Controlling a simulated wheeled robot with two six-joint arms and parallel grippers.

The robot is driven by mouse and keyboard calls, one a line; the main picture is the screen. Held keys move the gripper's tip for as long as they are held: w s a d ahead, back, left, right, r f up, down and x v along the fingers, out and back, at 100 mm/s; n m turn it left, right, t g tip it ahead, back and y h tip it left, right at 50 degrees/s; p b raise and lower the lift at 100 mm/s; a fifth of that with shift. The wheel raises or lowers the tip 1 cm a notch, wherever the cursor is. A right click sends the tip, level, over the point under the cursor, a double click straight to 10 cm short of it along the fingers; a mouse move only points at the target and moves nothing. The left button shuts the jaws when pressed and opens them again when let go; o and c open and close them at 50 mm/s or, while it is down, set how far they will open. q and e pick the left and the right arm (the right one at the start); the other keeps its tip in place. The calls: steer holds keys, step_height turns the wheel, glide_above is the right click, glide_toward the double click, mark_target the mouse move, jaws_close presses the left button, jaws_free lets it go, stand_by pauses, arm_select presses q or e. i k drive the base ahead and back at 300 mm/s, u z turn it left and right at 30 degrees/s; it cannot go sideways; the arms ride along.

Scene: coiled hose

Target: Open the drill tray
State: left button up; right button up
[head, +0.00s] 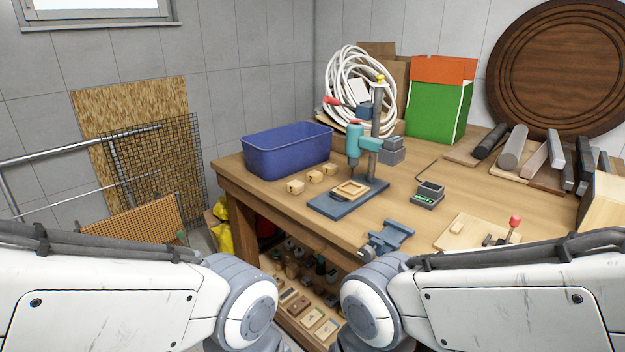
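Only the upper links of both my arms show at the lower left and lower right. Neither gripper is in view.
The workbench (400,205) also holds a blue bin (287,150), small wooden blocks (295,187), a vise (389,236), a toggle clamp on a board (478,232), a coiled white hose (345,75) and metal bars (512,147). Bare bench top lies around the grey box.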

mark_target(350, 190)
steer(key=u, duration=0.25)
steer(key=i, duration=1.05)
